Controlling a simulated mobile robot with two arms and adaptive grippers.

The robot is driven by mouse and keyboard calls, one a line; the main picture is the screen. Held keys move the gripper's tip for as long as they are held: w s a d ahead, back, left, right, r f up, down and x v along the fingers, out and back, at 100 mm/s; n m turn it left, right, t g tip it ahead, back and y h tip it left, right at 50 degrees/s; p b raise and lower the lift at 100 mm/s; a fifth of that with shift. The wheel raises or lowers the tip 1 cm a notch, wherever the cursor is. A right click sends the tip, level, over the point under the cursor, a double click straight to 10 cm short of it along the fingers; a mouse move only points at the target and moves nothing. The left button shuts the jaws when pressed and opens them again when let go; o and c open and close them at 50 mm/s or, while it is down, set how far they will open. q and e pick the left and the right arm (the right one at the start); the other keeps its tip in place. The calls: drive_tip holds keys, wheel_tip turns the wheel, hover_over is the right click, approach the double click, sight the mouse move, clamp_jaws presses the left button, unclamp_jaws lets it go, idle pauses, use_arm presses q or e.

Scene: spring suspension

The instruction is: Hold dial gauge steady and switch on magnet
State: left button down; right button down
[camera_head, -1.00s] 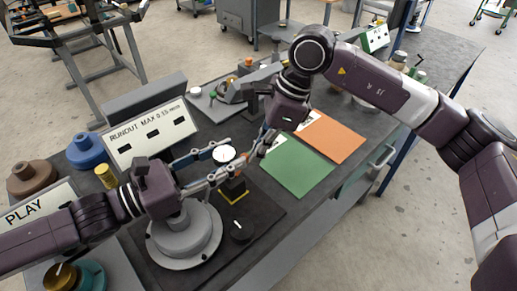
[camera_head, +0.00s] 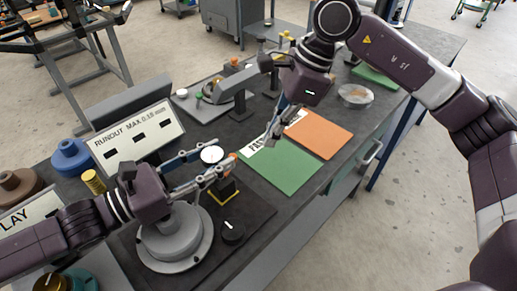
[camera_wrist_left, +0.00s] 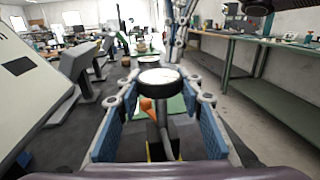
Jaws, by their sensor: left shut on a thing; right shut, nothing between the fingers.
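The dial gauge (camera_head: 212,154) has a round white face and stands over a dark block with yellow edging (camera_head: 224,194). My left gripper (camera_head: 212,163) is shut on the gauge, one finger on each side. In the left wrist view the gauge (camera_wrist_left: 160,78) sits between the blue-padded fingers, face up, with an orange part (camera_wrist_left: 147,104) just below it. The dark block is partly hidden by the fingers. I cannot tell the magnet switch's position. My right gripper (camera_head: 271,138) is shut and empty, pointing down near the green sheet, apart from the gauge.
A grey flanged hub (camera_head: 174,240) and a black knob with a white mark (camera_head: 232,232) are in front. Green (camera_head: 287,170) and orange (camera_head: 322,136) sheets lie to the right. The runout sign (camera_head: 135,137) and blue spool (camera_head: 70,157) stand at left. The dark bench's right edge is open.

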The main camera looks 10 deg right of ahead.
drive_tip(key=shift+v, duration=2.3)
use_arm(q)
drive_tip(key=c, duration=1.2)
unclamp_jaws()
drive_tip(key=shift+c, duration=0.2)
drive_tip(key=shift+a, duration=0.1)
